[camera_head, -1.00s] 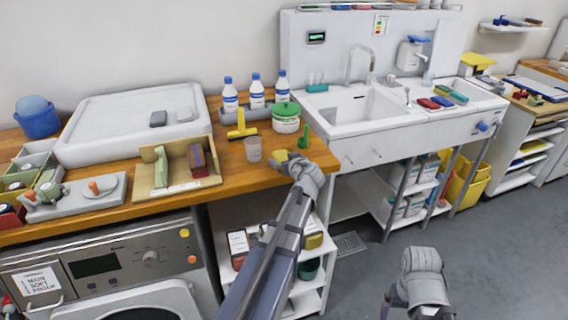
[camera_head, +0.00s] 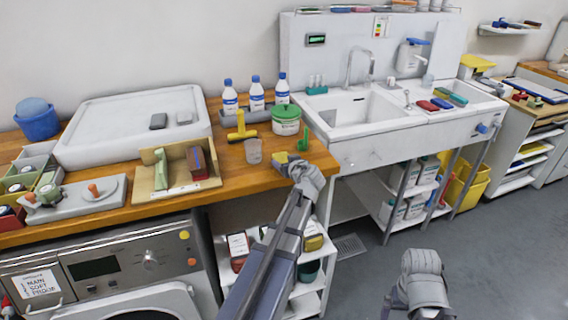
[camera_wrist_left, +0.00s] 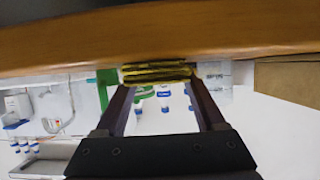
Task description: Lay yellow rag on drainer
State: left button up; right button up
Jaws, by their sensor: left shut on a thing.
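The yellow rag (camera_wrist_left: 157,72) is a small folded bundle between the fingertips of my left gripper (camera_wrist_left: 160,80) in the left wrist view. In the head view, my left gripper (camera_head: 291,163) is over the front right end of the wooden counter, and a bit of the yellow rag (camera_head: 281,157) shows at its tip. The drainer (camera_head: 462,107) is the white ribbed area right of the sink basin. Red, blue and green folded cloths (camera_head: 443,101) lie on it. It is well right of my left gripper. My right arm is low at right; its jaws cannot be made out.
A green-lidded tub (camera_head: 286,122), a clear cup (camera_head: 253,151), a green brush (camera_head: 303,139) and a yellow squeegee (camera_head: 241,127) stand near my left gripper. The sink basin (camera_head: 352,107) and tap (camera_head: 361,64) lie between it and the drainer.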

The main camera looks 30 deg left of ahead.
pick_arm(q)
notch_tip(320, 180, up, 10)
jog(key=p, duration=1)
dwell(0.6)
notch_tip(320, 180, down, 10)
jog(key=b, duration=0.9)
jog(key=shift+r+b, duration=0.2)
jog(key=shift+b, duration=0.1)
jog(key=shift+f, duration=0.2)
jog(key=o, duration=1.5)
